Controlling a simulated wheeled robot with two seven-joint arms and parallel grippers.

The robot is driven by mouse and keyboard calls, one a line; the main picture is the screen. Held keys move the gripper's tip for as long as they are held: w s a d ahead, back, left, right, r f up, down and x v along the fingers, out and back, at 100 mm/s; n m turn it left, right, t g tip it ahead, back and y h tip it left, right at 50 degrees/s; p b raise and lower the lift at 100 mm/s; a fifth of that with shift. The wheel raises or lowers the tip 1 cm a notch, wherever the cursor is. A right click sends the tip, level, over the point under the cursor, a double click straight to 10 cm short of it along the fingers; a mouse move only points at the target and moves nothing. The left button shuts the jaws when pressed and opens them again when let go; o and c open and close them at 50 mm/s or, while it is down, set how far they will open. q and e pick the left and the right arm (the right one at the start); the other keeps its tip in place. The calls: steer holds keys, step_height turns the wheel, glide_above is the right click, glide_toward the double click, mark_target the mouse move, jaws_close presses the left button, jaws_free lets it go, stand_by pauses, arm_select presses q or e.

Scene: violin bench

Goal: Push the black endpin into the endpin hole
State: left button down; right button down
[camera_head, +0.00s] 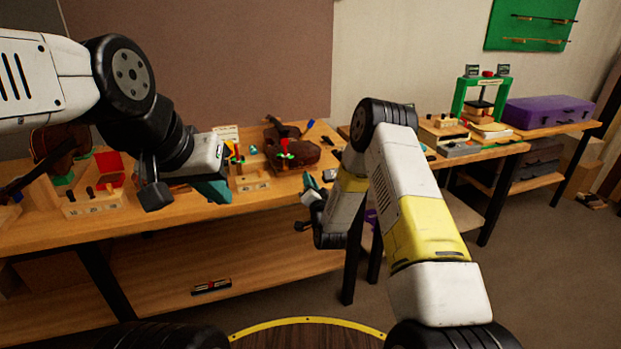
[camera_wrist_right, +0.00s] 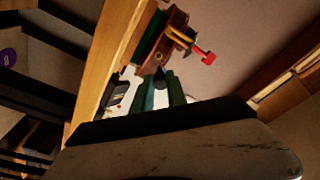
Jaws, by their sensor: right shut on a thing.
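The black endpin (camera_wrist_right: 160,80) shows between the two green fingers of my right gripper (camera_wrist_right: 161,88) in the right wrist view. The gripper is shut on it. Just beyond it is the end of the brown violin body (camera_wrist_right: 177,22), with a green piece beside it. In the head view the violin (camera_head: 306,152) lies on the bench, and my right gripper (camera_head: 310,184) is at the bench's front edge. My left gripper (camera_head: 214,188) hangs over the bench front; its jaw opening is unclear.
The wooden bench (camera_head: 215,219) holds a wooden block with tools (camera_head: 253,182) and another tool block (camera_head: 97,206) at left. Another violin (camera_head: 58,147) stands at far left. A second bench with a green press (camera_head: 463,97) and purple case (camera_head: 547,111) is at right.

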steer(key=shift+a+f+x, duration=0.1)
steer(key=shift+x, duration=1)
steer(key=shift+a+f+x, duration=0.15)
steer(key=shift+x, duration=0.95)
steer(key=shift+f+x, duration=0.2)
steer(key=shift+x, duration=1.8)
steer(key=c, duration=1.3)
jaws_free()
steer(key=shift+a, duration=0.2)
steer(key=shift+o, duration=0.2)
steer(key=shift+s, duration=0.1)
steer(key=v, duration=0.7)
steer(key=shift+s, duration=0.35)
steer(key=shift+d, duration=0.1)
